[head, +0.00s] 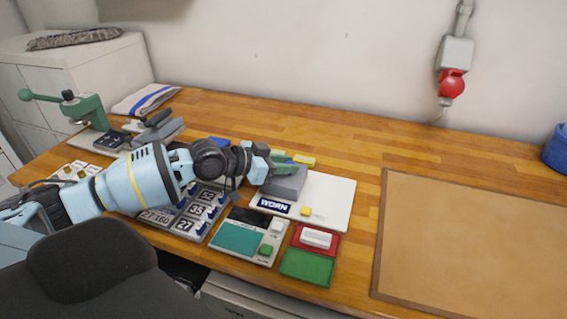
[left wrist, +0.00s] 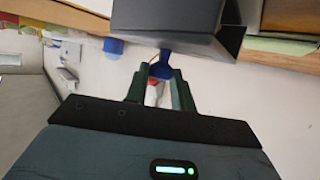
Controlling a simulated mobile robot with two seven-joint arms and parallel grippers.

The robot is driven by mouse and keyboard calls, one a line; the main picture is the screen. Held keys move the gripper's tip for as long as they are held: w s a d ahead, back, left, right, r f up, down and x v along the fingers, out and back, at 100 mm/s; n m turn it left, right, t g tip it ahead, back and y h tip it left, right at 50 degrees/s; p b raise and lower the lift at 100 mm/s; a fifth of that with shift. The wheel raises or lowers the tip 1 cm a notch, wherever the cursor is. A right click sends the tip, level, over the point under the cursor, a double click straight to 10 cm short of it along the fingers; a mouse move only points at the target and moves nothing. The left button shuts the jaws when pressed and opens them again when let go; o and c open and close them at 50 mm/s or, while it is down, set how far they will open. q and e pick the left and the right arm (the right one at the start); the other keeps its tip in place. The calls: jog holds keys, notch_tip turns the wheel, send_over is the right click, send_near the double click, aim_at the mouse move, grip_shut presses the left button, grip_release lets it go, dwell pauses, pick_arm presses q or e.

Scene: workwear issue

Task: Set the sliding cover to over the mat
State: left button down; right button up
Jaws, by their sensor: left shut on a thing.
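A grey box-like cover (head: 286,184) sits on a white board (head: 335,200), behind a dark blue WORN label. In the left wrist view the grey cover (left wrist: 165,28) is at the top, with a blue handle (left wrist: 160,68) below it. My left gripper (head: 268,164) is at the cover's back left edge, shut on the blue handle; its dark green fingers (left wrist: 158,88) are on either side of it. My forearm hides part of that area. A large tan mat-like panel (head: 475,245) with a brown border lies at the right. Anything under the cover is hidden. My right gripper is out of view.
A teal-topped device (head: 238,238), a red tray (head: 316,239) with a white block and a green tray (head: 307,266) stand in front. Number plates (head: 185,212) and a green press (head: 88,112) are at the left.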

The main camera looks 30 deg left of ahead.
pick_arm(q)
jog(key=shift+a, duration=0.2)
jog(key=c, duration=1.2)
grip_release()
jog(key=shift+s+a, duration=0.1)
jog(key=shift+a, duration=0.05)
jog(key=shift+o, duration=0.2)
jog(key=shift+s, duration=0.1)
jog(key=v, duration=0.7)
jog(key=shift+s, duration=0.25)
jog(key=shift+a+r, duration=0.1)
